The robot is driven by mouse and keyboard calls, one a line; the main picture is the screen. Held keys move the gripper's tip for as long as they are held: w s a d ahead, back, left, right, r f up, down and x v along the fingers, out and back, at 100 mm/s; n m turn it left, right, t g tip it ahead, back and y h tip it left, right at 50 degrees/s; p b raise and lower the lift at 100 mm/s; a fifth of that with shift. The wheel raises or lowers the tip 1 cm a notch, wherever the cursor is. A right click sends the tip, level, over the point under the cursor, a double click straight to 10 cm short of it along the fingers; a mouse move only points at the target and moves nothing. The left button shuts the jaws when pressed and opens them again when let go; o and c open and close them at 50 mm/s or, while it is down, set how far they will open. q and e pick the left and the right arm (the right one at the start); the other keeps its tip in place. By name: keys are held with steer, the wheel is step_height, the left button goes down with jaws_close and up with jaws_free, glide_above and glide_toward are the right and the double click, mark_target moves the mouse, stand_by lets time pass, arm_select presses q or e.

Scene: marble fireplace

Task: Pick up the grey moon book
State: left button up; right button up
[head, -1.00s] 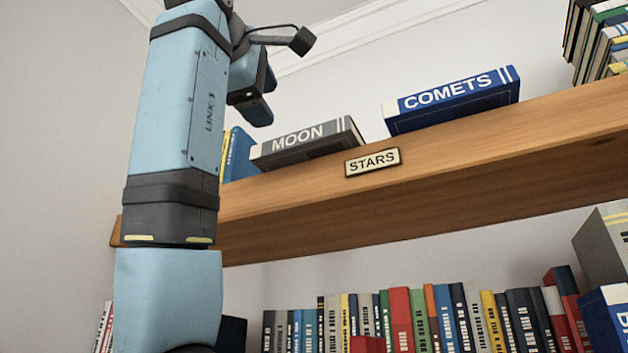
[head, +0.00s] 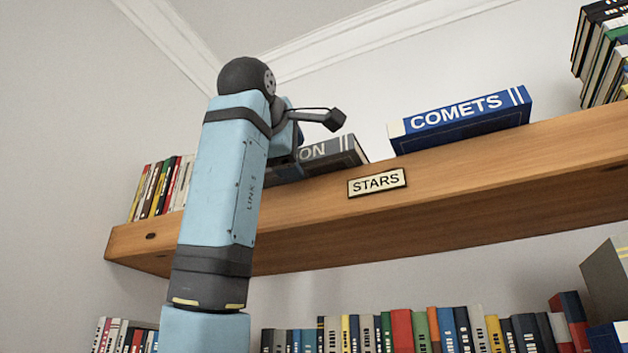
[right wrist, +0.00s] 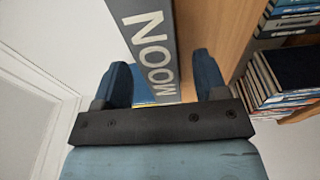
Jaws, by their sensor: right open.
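The grey moon book (head: 340,154) lies on the upper wooden shelf with its lettered spine facing out. Its left part is hidden behind my right arm in the head view. In the right wrist view the moon book (right wrist: 150,35) shows its spine running between the two finger sides. My right gripper (right wrist: 164,68) is open, with one blue finger on each side of the spine. I cannot tell how deep the fingers reach or whether they touch it. In the head view that gripper is mostly hidden by its own arm. My left gripper is not in view.
The blue comets book (head: 462,118) lies to the right on the same shelf (head: 480,190). A STARS label (head: 377,182) is on the shelf's front edge. Upright books (head: 160,185) stand at the shelf's left, and a stack (head: 603,55) is at the far right.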

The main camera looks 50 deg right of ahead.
steer(key=x, duration=0.2)
steer(key=shift+w+d, duration=0.15)
steer(key=shift+d, duration=0.2)
steer(key=shift+a, duration=0.15)
jaws_close()
steer(key=shift+r, duration=0.1)
